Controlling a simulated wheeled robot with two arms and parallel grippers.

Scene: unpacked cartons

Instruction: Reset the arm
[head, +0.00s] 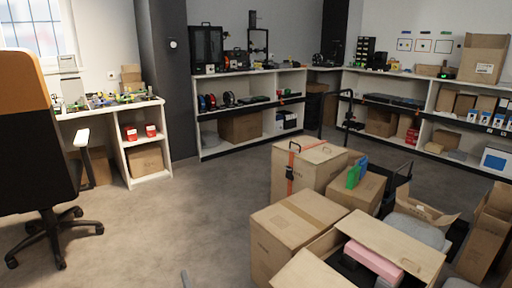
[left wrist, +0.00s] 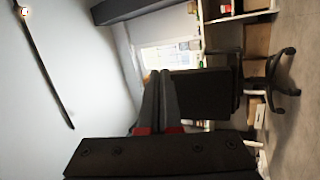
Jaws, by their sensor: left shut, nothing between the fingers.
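My left gripper (left wrist: 160,102) shows in the left wrist view, its two dark fingers together with red parts at their base. Nothing is between the fingers. The view is turned on its side, and the fingers point toward the window and the black chair back. In the head view, only a small grey tip of my left gripper (head: 186,280) shows at the bottom edge, over bare floor left of the cartons. I do not see my right gripper in either view.
Several cartons (head: 300,225) stand at the lower right, some open, one holding a pink item (head: 372,262). An office chair (head: 35,140) stands at the left; it also shows in the left wrist view (left wrist: 200,92). Shelves (head: 250,105) line the walls. The middle floor is clear.

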